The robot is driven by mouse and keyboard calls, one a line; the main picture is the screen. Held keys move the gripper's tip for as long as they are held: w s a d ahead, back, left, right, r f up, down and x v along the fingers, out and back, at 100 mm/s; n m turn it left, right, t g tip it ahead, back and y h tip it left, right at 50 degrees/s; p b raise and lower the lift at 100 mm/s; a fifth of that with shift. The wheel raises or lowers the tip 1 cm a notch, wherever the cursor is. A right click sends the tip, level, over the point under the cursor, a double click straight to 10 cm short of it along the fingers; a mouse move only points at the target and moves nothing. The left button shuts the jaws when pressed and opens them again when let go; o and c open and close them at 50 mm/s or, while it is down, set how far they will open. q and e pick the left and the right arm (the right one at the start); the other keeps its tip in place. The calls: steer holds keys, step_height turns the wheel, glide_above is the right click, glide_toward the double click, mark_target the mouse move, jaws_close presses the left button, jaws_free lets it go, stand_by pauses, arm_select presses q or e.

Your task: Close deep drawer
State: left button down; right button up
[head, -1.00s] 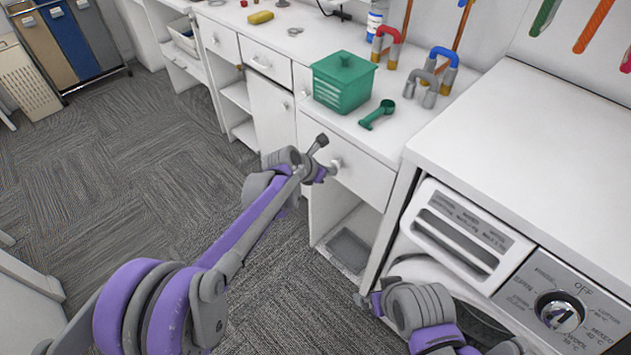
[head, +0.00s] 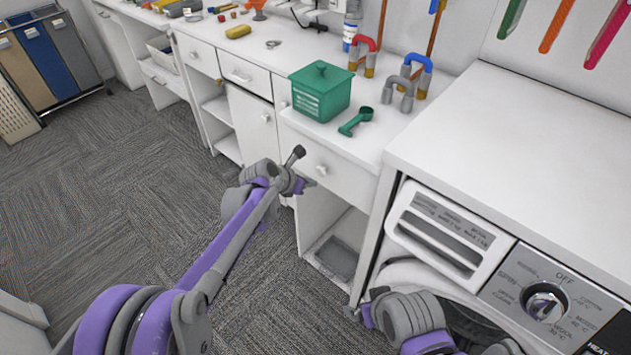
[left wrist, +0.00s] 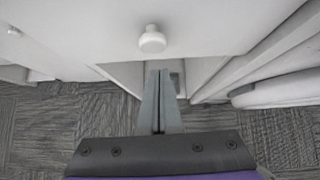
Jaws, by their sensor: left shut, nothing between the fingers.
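The white drawer (head: 345,177) with a round white knob (head: 321,170) is under the counter, below the green box. In the head view its front looks close to flush with the cabinet; I cannot tell any small gap. The knob (left wrist: 152,39) shows large in the left wrist view, on the drawer's white front (left wrist: 215,28). My left gripper (left wrist: 160,76) is shut and empty, its fingers pointing at the drawer just below the knob. I cannot tell whether it touches. In the head view, my left gripper (head: 307,183) is beside the knob. My right gripper (head: 360,302) is low by the washer, its fingers unclear.
An open cubby with a grey tray (head: 337,258) lies below the drawer. The washer (head: 500,180) with its panel stands at right. A green lidded box (head: 318,98) and green scoop (head: 356,122) sit on the counter. Carpet floor (head: 110,190) at left is clear.

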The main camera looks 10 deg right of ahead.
arm_select(q)
steer(key=s+a+r+m+y+p, duration=0.25)
steer(key=s+a+r+m, duration=0.35)
steer(key=s+a, duration=0.4)
steer(key=s+a+r+m+y+p, duration=0.1)
steer(key=s+a+r+m+p, duration=0.2)
steer(key=s+a+r+m, duration=0.45)
steer(key=s+a+f+m+y+p, duration=0.3)
steer(key=s+a+m, duration=0.9)
steer(key=s, duration=0.6)
steer(key=shift+a+y, duration=0.35)
steer(key=shift+a, duration=0.3)
arm_select(e)
step_height(320, 180, up, 10)
steer(key=w, duration=0.1)
steer(key=shift+a+t, duration=0.15)
steer(key=shift+t, duration=0.15)
